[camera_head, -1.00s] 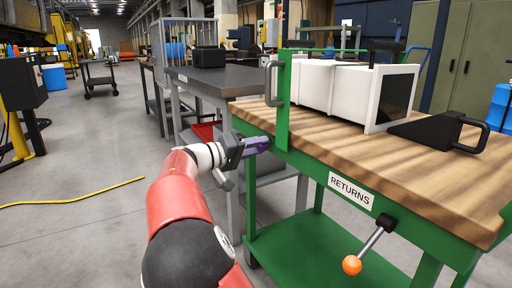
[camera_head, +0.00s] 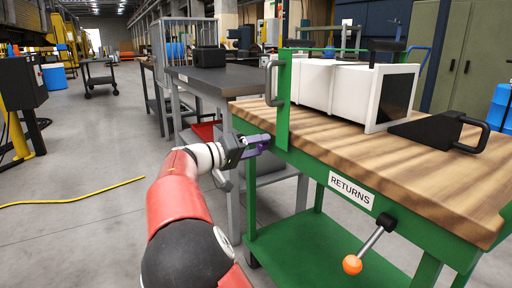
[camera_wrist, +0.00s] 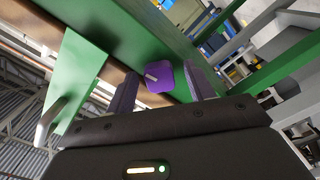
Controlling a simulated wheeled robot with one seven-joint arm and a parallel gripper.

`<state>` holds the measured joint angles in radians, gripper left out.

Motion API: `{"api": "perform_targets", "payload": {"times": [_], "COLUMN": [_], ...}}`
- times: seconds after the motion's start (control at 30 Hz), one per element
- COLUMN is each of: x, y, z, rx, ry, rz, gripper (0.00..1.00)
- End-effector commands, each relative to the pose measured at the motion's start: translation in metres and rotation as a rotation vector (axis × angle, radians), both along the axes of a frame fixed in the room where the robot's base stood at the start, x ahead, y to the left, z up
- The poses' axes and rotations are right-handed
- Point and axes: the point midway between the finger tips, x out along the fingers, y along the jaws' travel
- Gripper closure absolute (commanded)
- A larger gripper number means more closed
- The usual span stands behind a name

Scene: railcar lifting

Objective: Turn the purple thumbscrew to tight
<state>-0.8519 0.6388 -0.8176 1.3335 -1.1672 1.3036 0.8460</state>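The purple thumbscrew (camera_wrist: 160,77) shows in the wrist view as a rounded purple knob with a pale mark on its face. It sits against the green frame of the bench (camera_head: 438,233). My gripper (camera_wrist: 161,71) has its two purple-grey fingers on either side of the knob, with a visible gap at each side. The gripper is open and does not appear to touch the knob. In the head view my gripper (camera_head: 265,143) is at the bench's left corner, below the green upright, and the thumbscrew cannot be made out behind the fingers.
The wooden bench top (camera_head: 330,126) carries white boxes (camera_head: 345,90) and a black wedge with a handle (camera_head: 433,131). A lever with an orange ball (camera_head: 352,264) sticks out below the RETURNS label (camera_head: 351,193). A grey table (camera_head: 218,81) stands behind.

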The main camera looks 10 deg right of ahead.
Motion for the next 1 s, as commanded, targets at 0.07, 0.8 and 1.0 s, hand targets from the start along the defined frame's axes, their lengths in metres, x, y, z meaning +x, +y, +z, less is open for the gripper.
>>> {"api": "perform_targets", "payload": {"times": [0.07, 0.8, 1.0], "x": [0.0, -0.024, -0.024], "y": [0.0, 0.074, 0.075], "z": [0.0, 0.0, 0.0], "rx": [0.0, -0.001, 0.0], "ry": [0.0, 0.0, 0.0], "rz": [0.0, 0.001, 0.0], "gripper": [0.47, 0.47, 0.47]}}
